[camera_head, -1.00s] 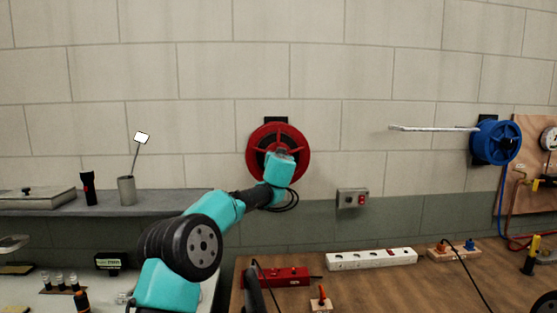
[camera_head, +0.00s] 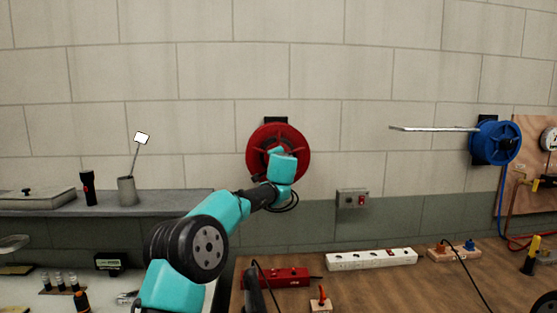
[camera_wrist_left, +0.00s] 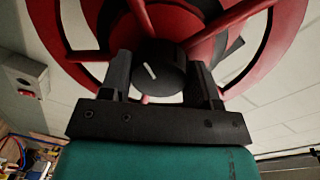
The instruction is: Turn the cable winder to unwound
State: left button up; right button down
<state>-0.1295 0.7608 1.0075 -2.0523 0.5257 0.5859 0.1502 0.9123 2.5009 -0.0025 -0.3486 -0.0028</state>
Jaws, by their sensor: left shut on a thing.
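The cable winder, a red reel (camera_head: 303,146) with red spokes, is mounted on the block wall in the middle of the head view. It fills much of the left wrist view (camera_wrist_left: 292,20). At its centre is a round dark knob (camera_wrist_left: 150,80) with a short white mark, tilted in the picture. My left gripper (camera_wrist_left: 161,75) is shut on this knob, one black finger on each side of it. In the head view my wrist hides the knob and the fingertips. No right gripper is in view.
A blue reel (camera_head: 496,142) hangs at the right, with a long pale bar beside it. A grey switch box (camera_head: 353,200) is on the wall right of the red reel. Below are a wooden bench (camera_head: 400,290) with a white power strip (camera_head: 372,259), and a grey shelf (camera_head: 160,202) at left.

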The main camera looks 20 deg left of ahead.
pick_arm(q)
jog(key=m, duration=0.5)
jog(key=shift+y, duration=0.3)
jog(key=m, duration=0.5)
jog(key=shift+m, duration=0.3)
jog(key=o, duration=0.9)
jog(key=shift+d, duration=0.1)
jog(key=v, duration=1.7)
jog(key=shift+d+r, duration=0.1)
jog(key=shift+d, duration=0.2)
